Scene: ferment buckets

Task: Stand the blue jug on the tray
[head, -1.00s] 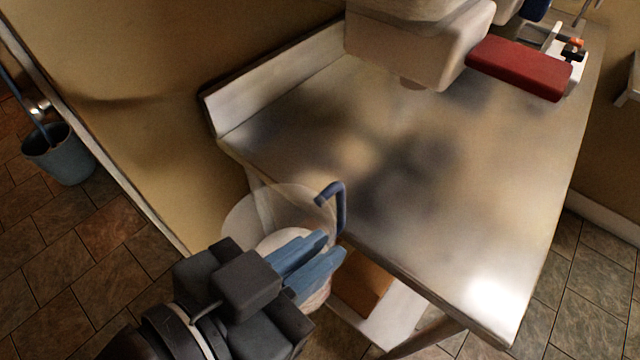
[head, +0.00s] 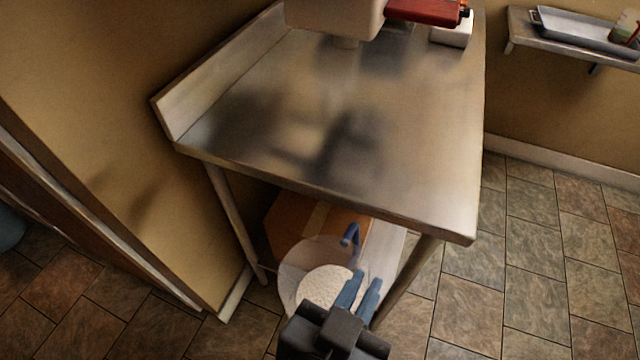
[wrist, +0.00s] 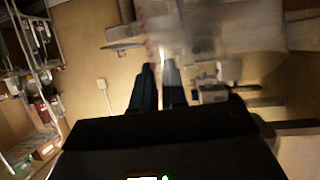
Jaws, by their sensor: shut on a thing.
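The blue jug (head: 290,270) is a clear, see-through vessel with a blue handle (head: 350,236) and white grainy contents. My gripper (head: 364,288) is shut on the handle and holds the jug off the floor, in front of the steel table's near edge. The fingers cover the lower handle. In the wrist view, a pale see-through shape, likely the jug (wrist: 235,25), fills the upper right beyond the fingers. A grey tray (head: 575,37) lies on a wall shelf at the upper right of the head view.
The steel table (head: 400,150) has a wide bare top. A pale machine (head: 335,18) and a red part (head: 425,10) stand at its back. A brown box (head: 300,222) is underneath. The wall shelf (head: 530,35) also bears a small container (head: 627,28). Tiled floor on the right is clear.

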